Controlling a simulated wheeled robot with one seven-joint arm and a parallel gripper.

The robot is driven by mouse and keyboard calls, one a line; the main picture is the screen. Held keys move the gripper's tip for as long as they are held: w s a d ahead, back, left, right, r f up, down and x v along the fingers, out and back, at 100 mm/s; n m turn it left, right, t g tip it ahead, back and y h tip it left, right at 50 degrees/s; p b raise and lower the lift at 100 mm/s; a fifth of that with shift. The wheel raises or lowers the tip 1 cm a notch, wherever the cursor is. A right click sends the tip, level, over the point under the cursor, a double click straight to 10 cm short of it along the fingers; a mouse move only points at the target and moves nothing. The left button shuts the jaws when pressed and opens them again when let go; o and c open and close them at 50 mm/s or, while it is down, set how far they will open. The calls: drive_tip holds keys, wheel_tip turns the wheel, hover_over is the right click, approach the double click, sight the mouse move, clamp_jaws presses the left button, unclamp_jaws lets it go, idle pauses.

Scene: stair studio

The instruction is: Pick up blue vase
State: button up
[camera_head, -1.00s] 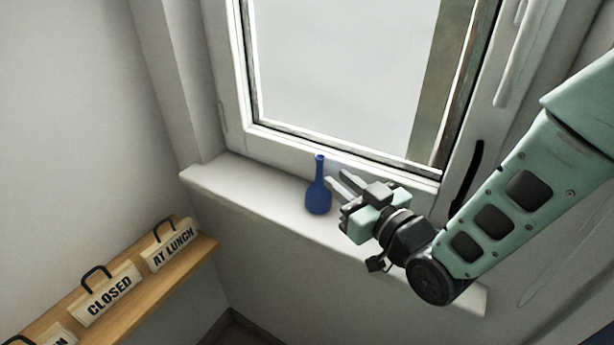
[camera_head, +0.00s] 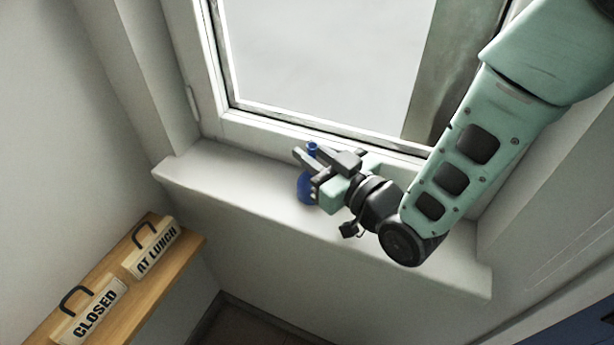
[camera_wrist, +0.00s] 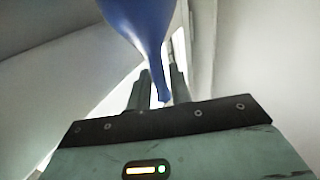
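The blue vase (camera_head: 305,188) stands on the white window sill (camera_head: 235,180), with a round body and a thin neck. My gripper (camera_head: 307,153) is at the vase's neck, with its fingers apart, one on each side of the neck. The fingers and gripper body hide part of the vase in the head view. In the wrist view, the vase (camera_wrist: 143,20) appears with its body at the top and its neck pointing down between the two fingers (camera_wrist: 159,85). Firm contact with the neck does not show.
The window frame (camera_head: 270,132) rises close behind the vase and gripper. A wooden shelf (camera_head: 165,268) at the lower left holds a "CLOSED" sign (camera_head: 92,312) and an "AT LUNCH" sign (camera_head: 155,250). The sill left of the vase is clear.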

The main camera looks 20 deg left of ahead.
clamp_jaws()
drive_tip(key=shift+r, duration=0.1)
